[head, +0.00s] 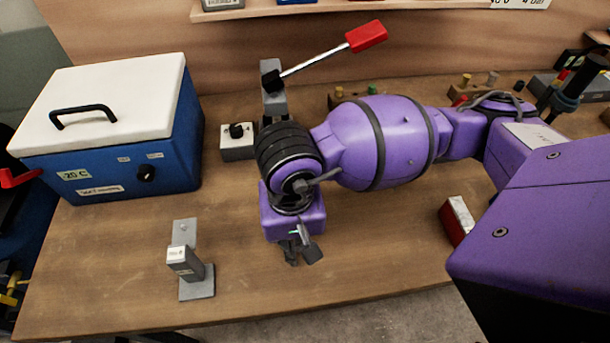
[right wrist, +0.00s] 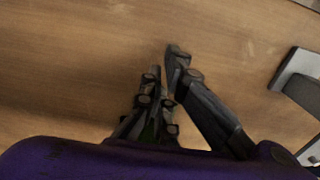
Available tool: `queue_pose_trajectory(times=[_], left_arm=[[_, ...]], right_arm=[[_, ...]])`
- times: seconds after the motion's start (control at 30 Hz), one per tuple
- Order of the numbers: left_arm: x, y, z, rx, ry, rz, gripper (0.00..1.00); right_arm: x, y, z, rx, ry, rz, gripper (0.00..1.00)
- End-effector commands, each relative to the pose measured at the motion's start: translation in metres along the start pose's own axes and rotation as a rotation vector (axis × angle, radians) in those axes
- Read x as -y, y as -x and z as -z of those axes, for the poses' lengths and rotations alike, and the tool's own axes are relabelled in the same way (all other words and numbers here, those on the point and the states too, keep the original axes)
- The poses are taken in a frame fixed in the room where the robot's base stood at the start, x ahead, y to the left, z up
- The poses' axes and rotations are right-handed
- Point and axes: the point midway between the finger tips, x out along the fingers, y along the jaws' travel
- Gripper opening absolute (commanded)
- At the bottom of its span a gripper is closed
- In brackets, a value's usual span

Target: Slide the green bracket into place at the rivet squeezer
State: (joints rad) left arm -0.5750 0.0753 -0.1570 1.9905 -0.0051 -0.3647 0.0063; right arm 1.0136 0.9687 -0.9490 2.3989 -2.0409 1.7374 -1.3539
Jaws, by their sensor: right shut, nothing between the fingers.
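My right gripper (head: 302,258) points down over the front middle of the bench, and its fingers are together and empty. Its closed dark fingers also show in the right wrist view (right wrist: 170,75) above bare wood. A grey post with a long red-handled lever (head: 273,100) stands at the back of the bench and looks like the rivet squeezer. My right arm hides its lower part. I cannot make out the green bracket in either view; only a faint green tint shows among the finger links. My left gripper is out of view.
A blue cool box (head: 185,135) with a white lid stands at the back left. A grey angled stand (head: 197,287) is at the front left. A grey box with a black knob (head: 237,152) sits behind my wrist. A red and white block (head: 457,218) lies right.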

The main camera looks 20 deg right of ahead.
Motion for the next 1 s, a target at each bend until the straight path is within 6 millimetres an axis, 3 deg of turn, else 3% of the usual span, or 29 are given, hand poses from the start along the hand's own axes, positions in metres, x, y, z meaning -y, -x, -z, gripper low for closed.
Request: queue_pose_trajectory(times=[0.03, 0.2, 0.67, 1.0], left_arm=[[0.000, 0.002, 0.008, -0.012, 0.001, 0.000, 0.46], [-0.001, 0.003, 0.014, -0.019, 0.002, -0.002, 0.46], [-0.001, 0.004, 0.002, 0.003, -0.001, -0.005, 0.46], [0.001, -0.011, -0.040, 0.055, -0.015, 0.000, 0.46]], right_arm=[[0.001, 0.008, 0.012, -0.015, -0.005, 0.003, 0.00], [0.001, 0.007, 0.027, -0.011, -0.001, 0.003, 0.00], [0.001, 0.005, 0.034, -0.009, 0.000, 0.004, 0.00], [0.001, 0.000, 0.098, -0.006, -0.002, 0.002, 0.00]])
